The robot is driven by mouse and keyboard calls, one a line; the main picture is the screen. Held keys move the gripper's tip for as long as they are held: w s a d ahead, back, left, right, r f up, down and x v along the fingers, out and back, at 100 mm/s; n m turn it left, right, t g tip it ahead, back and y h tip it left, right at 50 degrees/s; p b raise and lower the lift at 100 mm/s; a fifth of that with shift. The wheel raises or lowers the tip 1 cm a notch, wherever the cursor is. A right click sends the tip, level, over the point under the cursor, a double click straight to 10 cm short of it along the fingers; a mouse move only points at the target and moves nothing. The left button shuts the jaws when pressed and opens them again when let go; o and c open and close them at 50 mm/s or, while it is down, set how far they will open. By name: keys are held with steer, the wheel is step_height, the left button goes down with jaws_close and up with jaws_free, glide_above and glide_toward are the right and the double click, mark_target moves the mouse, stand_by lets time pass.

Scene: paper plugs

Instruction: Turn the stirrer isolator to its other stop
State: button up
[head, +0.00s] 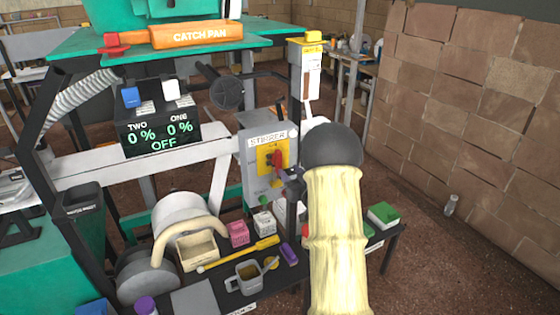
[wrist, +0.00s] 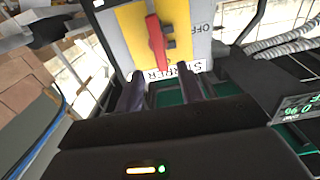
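The stirrer isolator is a grey box (head: 254,176) with a yellow plate (head: 265,167) and a red handle (head: 277,158), under a "STIRRER" label. In the wrist view the red handle (wrist: 157,42) runs nearly up and down the picture on the yellow plate (wrist: 133,30). An "OFF" mark (wrist: 203,22) stands to its right there. My gripper (wrist: 161,82) is open, one dark finger each side of the handle's line. The handle's near end is just beyond the fingertips, and I see no contact. In the head view my gripper is mostly hidden behind my arm.
A display (head: 160,133) reads TWO 0 %, ONE 0 %, OFF. A low bench carries a mug (head: 247,277), a yellow tool (head: 238,254) and small boxes. A post with a yellow-topped box (head: 310,68) stands right of the isolator. A block wall (head: 470,110) is at right.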

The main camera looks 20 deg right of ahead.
mark_target(280, 161)
steer(key=w+p, duration=0.1)
steer(key=w, duration=0.6)
steer(key=shift+w+a, duration=0.15)
steer(key=shift+w, duration=0.1)
steer(key=shift+c, duration=0.5)
